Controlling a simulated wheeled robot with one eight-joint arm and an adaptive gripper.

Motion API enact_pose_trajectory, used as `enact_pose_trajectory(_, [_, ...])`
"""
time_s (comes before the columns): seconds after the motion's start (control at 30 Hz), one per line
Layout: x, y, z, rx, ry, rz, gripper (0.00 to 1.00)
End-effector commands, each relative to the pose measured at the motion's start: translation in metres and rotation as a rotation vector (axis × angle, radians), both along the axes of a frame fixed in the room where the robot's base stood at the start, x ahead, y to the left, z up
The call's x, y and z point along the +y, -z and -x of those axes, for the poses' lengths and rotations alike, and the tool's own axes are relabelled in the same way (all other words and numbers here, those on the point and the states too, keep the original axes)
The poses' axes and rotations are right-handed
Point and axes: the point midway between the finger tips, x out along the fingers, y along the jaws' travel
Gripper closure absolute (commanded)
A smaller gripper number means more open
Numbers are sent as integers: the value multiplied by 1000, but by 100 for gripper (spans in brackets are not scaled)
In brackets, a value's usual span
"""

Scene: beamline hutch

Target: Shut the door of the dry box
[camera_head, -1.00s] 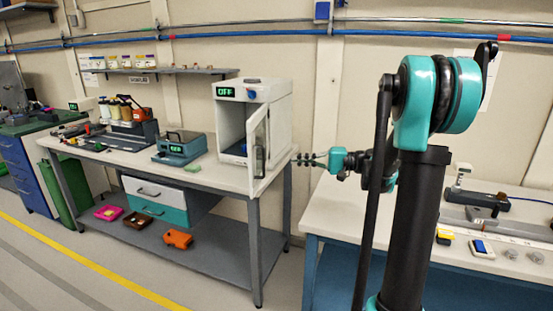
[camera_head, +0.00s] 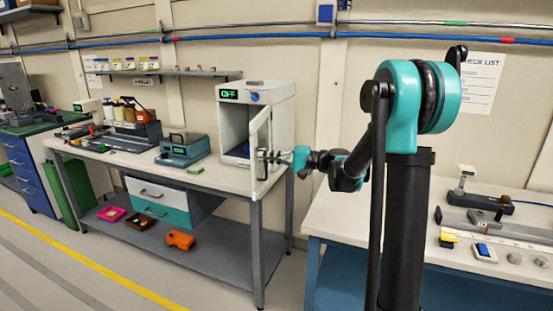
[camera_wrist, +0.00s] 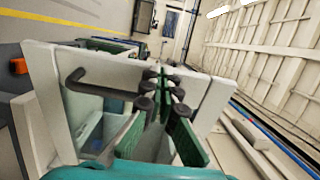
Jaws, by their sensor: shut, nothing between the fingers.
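The dry box (camera_head: 285,118) is a white cabinet with a green "OFF" display, standing at the right end of the grey-legged bench. Its white-framed door (camera_head: 254,185) stands wide open, swung out toward the front from the box's right side. My gripper (camera_head: 268,157) is at the right, outer side of the door, fingers pointing left, shut and empty. In the wrist view the door frame (camera_wrist: 210,105) fills the middle, with a dark bent handle (camera_wrist: 88,78) left of my fingers. I cannot tell whether the fingertips touch the door.
A teal instrument (camera_head: 183,150) stands left of the dry box on the bench top (camera_head: 215,178). A white and teal drawer unit (camera_head: 160,203) hangs below. A second white table (camera_head: 335,212) stands at right, with a gap between the tables. Coloured trays lie on the lower shelf.

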Motion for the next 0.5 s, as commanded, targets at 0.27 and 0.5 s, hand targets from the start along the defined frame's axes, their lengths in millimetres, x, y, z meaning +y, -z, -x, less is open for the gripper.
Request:
enact_pose_trajectory(0.27, [6,0,-1,0,0,0,100])
enact_pose_trajectory(0.5, [7,0,-1,0,2,0,100])
